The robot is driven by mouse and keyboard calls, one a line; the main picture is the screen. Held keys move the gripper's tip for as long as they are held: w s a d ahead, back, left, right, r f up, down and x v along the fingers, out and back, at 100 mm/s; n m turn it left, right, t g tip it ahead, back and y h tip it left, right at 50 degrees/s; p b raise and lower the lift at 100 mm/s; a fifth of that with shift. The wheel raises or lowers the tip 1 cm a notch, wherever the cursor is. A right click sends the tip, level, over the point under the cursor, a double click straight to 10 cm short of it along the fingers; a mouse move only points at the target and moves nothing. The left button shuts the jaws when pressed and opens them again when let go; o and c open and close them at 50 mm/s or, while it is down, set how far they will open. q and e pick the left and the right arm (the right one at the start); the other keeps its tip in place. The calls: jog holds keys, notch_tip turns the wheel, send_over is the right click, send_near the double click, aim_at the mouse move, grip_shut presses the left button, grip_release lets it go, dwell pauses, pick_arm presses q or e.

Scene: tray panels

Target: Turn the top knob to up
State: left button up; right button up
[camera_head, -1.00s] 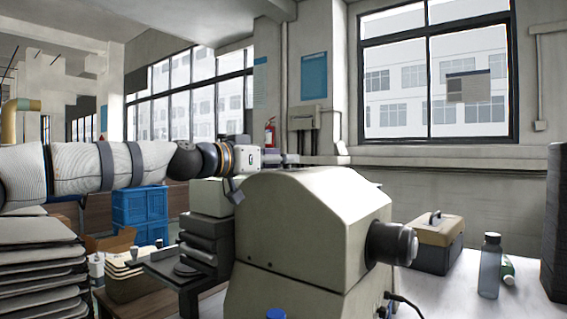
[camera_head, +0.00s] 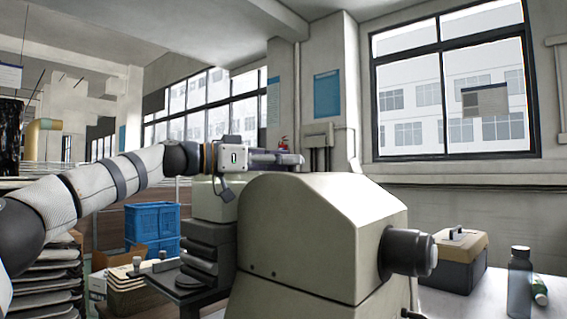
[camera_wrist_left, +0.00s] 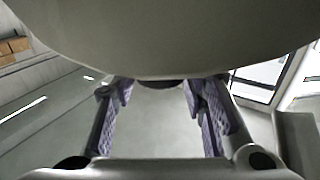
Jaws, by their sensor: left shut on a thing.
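My left gripper (camera_head: 296,159) reaches in from the left, its fingers pointing right just above the top edge of a beige machine (camera_head: 310,240). In the left wrist view its two purple-padded fingers (camera_wrist_left: 158,92) stand apart. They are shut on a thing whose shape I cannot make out. A small dark piece shows between the fingertips, and a large smooth grey surface (camera_wrist_left: 170,35) covers the area above it. A black knob (camera_head: 405,252) sticks out of the machine's right side, clear of the gripper. I cannot identify the top knob. My right gripper is not visible.
A tan-lidded toolbox (camera_head: 460,258) and a dark bottle (camera_head: 520,283) stand on the bench at the right. Blue crates (camera_head: 152,226) and stacked grey trays (camera_head: 50,275) are at the left.

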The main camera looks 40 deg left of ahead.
pick_arm(q)
jog(key=o, duration=1.2)
jog(key=shift+c, duration=0.2)
jog(key=shift+s+a, duration=0.1)
jog(key=v, duration=0.7)
jog(key=shift+s, duration=0.1)
